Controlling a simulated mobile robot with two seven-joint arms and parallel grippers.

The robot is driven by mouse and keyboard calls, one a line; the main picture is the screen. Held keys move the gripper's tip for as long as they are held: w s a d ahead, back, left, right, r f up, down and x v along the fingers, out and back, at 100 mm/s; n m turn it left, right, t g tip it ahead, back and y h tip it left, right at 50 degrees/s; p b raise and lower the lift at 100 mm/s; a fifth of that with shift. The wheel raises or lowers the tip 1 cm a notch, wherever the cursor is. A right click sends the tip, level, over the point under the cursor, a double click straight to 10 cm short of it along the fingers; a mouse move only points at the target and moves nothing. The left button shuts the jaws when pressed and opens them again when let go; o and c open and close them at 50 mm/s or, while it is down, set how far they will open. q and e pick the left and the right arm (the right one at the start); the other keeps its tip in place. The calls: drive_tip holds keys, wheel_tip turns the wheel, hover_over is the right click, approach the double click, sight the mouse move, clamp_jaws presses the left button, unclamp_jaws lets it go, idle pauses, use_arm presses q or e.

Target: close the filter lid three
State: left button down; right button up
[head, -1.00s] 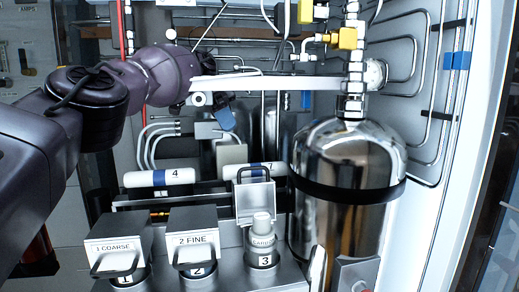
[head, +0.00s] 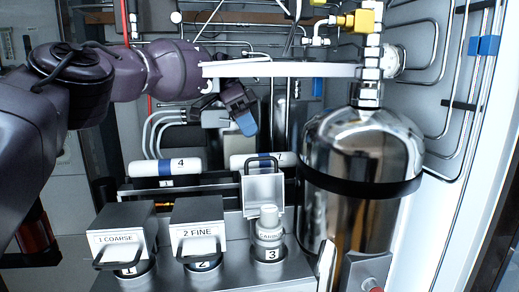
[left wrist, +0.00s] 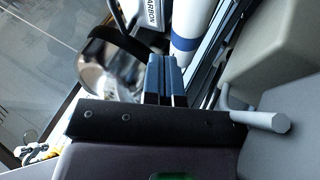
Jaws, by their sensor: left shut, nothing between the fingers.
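Filter lid three (head: 264,188) stands open and upright behind filter three in the head view, with its handle at the top. The grey-white filter cartridge (head: 268,218) shows in housing three (head: 270,254), marked 3. My left gripper (head: 246,124) is above and behind the lid, apart from it in the picture, with blue fingertips angled down. Its shut, empty fingers also show in the left wrist view (left wrist: 166,80). A label reading CARBON (left wrist: 152,12) is at the top of that view, beyond the fingertips. My right gripper is out of view.
Lids one (head: 122,236) and two (head: 198,228) are closed to the left. A steel tank (head: 362,150) stands close on the right. Pipes and yellow valves (head: 360,22) fill the back.

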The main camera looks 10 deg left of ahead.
sight(272, 171)
use_arm(q)
drive_tip(key=x, duration=0.4)
drive_tip(key=shift+s+d, duration=0.25)
drive_tip(key=shift+s, duration=0.35)
drive_tip(key=shift+s+d, duration=0.3)
drive_tip(key=shift+s, duration=0.3)
drive_tip(key=shift+s+d, duration=0.25)
drive_tip(key=shift+s, duration=0.35)
